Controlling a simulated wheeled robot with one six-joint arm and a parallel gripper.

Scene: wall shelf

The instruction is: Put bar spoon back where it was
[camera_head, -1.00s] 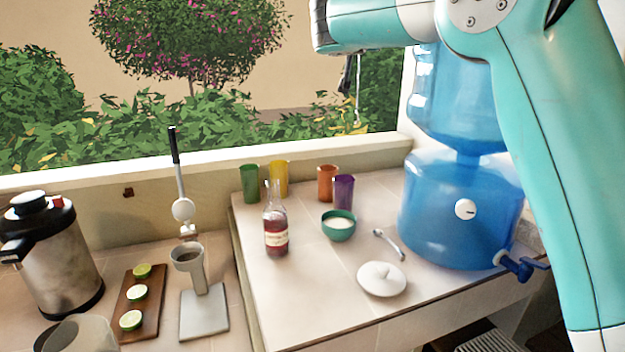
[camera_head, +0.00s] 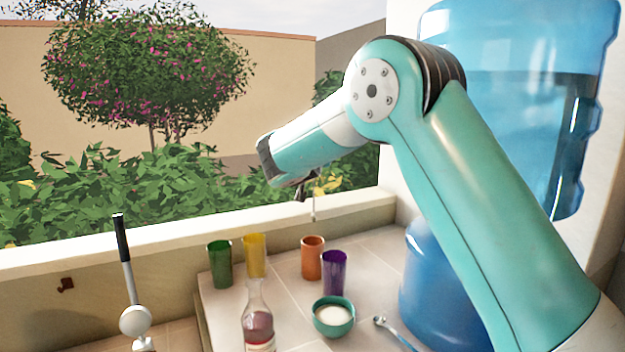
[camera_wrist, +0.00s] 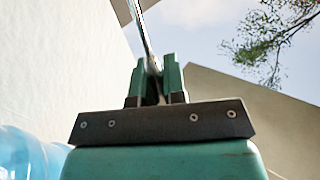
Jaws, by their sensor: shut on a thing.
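The bar spoon (camera_head: 314,208) is a thin metal rod. It hangs roughly upright from my gripper (camera_head: 307,187) in the head view, in front of the window ledge and above the orange cup. My gripper is mostly hidden behind my arm there. In the wrist view my gripper (camera_wrist: 160,82) has its two teal fingers shut on the bar spoon (camera_wrist: 145,35), whose shaft runs up out of the picture. The spoon's far end is not clear.
Green (camera_head: 219,265), yellow (camera_head: 254,256), orange (camera_head: 312,259) and purple (camera_head: 334,273) cups stand on the counter below. A bottle (camera_head: 258,322), a green bowl (camera_head: 333,318) and a small spoon (camera_head: 393,333) are nearer. A blue water dispenser (camera_head: 425,285) stands right.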

